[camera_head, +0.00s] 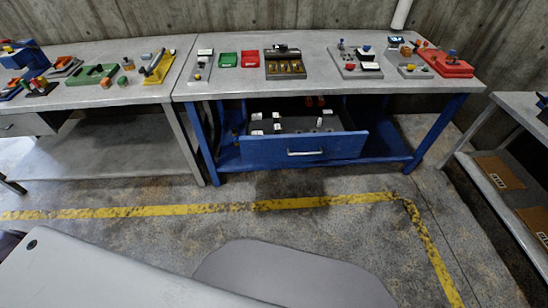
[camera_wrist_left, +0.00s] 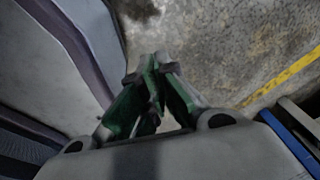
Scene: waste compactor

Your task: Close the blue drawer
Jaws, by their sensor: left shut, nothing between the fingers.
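The blue drawer (camera_head: 262,151) is pulled out under the middle workbench in the head view. Its front panel faces me with a silver bar handle (camera_head: 305,153), and several small labelled items lie in its dark inside. My left gripper (camera_wrist_left: 156,62) shows in the left wrist view with its fingers together and nothing between them. It is over bare concrete floor, apart from the drawer. The drawer cannot be made out for sure in the wrist view. Neither gripper shows in the head view.
The middle workbench (camera_head: 225,88) has blue legs and carries trays and fixtures on top. Another bench (camera_head: 130,98) stands at the left, and a shelved one (camera_head: 520,115) at the right. The floor (camera_head: 160,245), marked by a yellow line (camera_head: 290,203), is clear before the drawer.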

